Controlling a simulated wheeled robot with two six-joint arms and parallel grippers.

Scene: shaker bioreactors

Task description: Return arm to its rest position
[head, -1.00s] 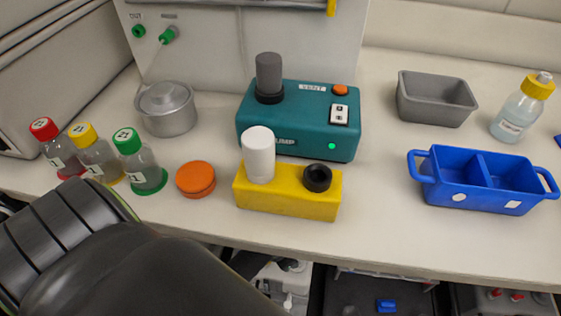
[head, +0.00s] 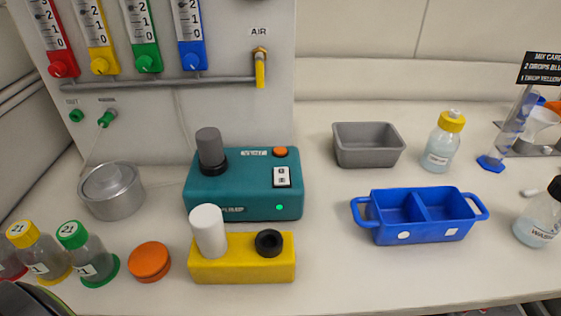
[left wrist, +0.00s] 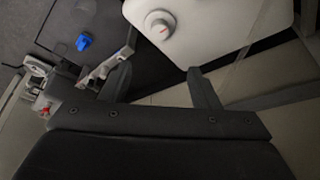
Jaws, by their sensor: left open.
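My left gripper (left wrist: 160,88) is in the left wrist view, with its two dark fingers apart and nothing between them. Beyond the fingers are a white panel with a round knob (left wrist: 161,25) and a dark surface. In the head view only a small dark piece of my left arm (head: 28,300) shows at the bottom left corner; the gripper itself is outside that view. My right arm and gripper are in neither view.
The bench holds lidded bottles (head: 86,254), an orange lid (head: 149,262), a metal pot (head: 112,190), a teal pump (head: 243,185), a yellow block (head: 240,270), a blue two-part caddy (head: 420,230) and a grey tray (head: 367,145).

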